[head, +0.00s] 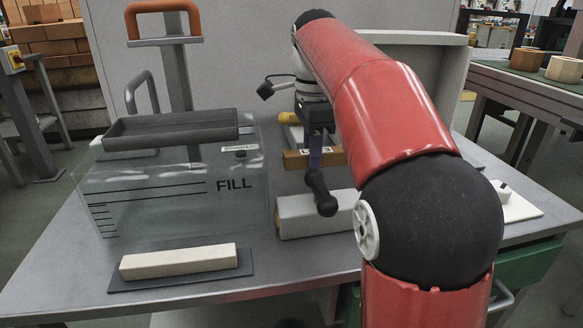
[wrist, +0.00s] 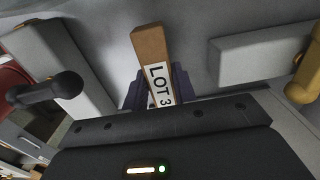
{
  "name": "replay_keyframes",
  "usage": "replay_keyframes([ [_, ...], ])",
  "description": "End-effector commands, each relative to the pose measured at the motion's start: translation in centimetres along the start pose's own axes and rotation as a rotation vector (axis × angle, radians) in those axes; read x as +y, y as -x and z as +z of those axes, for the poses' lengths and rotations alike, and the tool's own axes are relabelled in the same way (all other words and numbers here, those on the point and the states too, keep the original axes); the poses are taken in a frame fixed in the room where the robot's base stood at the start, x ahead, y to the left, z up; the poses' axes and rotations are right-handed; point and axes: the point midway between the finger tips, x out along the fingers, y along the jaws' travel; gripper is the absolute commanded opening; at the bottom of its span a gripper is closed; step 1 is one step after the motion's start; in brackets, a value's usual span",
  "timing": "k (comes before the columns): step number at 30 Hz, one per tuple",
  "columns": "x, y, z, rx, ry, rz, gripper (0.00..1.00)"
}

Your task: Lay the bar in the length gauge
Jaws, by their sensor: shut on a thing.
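A brown bar (head: 296,160) with a white label is held in my gripper (head: 318,150), above the grey table. In the wrist view the label on the bar (wrist: 150,47) reads "LOT 3", and the dark fingers of my gripper (wrist: 157,90) close on both sides of it. One end of the bar sticks out beyond the fingers; the other is hidden by my gripper. A pale block (head: 300,216) with a black-knobbed lever (head: 321,192) lies in front of the bar. A second pale block (wrist: 258,55) with a yellow knob (wrist: 304,72) lies behind. I cannot tell which belongs to the length gauge.
A clear box (head: 160,205) marked "FILL" stands left, with a dark tray (head: 170,131) on top. A cream bar (head: 178,261) lies on a dark mat (head: 215,277) at the front left. A small white plate (head: 520,209) is at the right.

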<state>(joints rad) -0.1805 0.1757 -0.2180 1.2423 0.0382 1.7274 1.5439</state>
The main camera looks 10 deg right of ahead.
Motion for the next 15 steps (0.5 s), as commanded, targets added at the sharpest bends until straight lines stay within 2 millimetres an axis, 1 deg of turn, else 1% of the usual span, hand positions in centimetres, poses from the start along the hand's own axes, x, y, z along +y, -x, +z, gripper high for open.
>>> replay_keyframes([
  [5, 0.0, -0.7, 1.4, 0.0, 0.004, 0.0, 0.02],
  [10, 0.1, -2.4, 3.6, 0.0, 0.005, 0.002, 0.02],
  [12, 0.1, -2.9, 4.1, 0.0, 0.002, 0.0, 0.02],
  [15, 0.0, -2.8, 4.1, 0.0, 0.001, -0.001, 0.02],
])
